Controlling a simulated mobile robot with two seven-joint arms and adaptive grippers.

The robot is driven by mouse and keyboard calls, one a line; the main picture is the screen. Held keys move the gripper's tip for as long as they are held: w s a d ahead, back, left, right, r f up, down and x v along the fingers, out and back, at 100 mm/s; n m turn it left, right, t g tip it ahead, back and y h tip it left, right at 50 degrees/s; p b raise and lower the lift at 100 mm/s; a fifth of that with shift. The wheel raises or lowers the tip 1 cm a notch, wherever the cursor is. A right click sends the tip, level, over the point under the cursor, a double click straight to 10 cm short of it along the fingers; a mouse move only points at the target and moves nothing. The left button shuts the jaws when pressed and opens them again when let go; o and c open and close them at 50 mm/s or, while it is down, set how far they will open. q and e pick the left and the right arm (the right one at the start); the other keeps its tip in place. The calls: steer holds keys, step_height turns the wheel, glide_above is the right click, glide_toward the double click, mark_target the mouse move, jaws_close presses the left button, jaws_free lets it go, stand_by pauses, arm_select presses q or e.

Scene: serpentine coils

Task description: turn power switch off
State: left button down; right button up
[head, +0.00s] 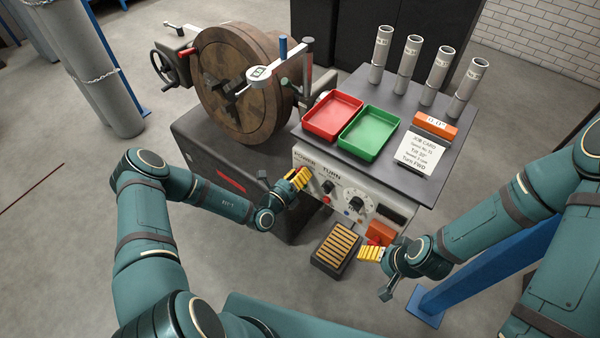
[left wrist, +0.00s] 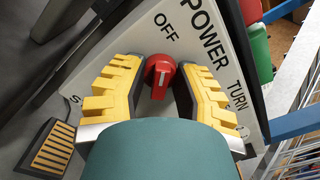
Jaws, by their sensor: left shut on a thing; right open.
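The power switch is a red knob (left wrist: 160,72) on a pale control panel (left wrist: 262,115), beside the printed words POWER and OFF in the left wrist view. It has a small pale mark, but its exact angle is hard to tell. My left gripper (head: 299,178), with yellow ridged fingers, is at the panel's left end, below the word POWER, and hides the switch in the head view. In the left wrist view its fingers sit either side of the knob, shut on it. My right gripper (head: 371,253) is open and empty near the panel's lower right.
The panel also carries a black knob (head: 327,187) and a round dial (head: 354,205). Red (head: 333,133) and green (head: 348,156) trays, a job card (head: 420,153) and several grey tubes stand on top. A ridged pedal (head: 337,249) lies below. A large brown wheel (head: 215,95) stands behind left.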

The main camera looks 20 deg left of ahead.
arm_select(q)
steer(key=shift+r, duration=0.1)
stand_by(0.4)
steer(key=c, duration=1)
jaws_free()
steer(key=v, duration=1.2)
steer(key=shift+d, duration=0.1)
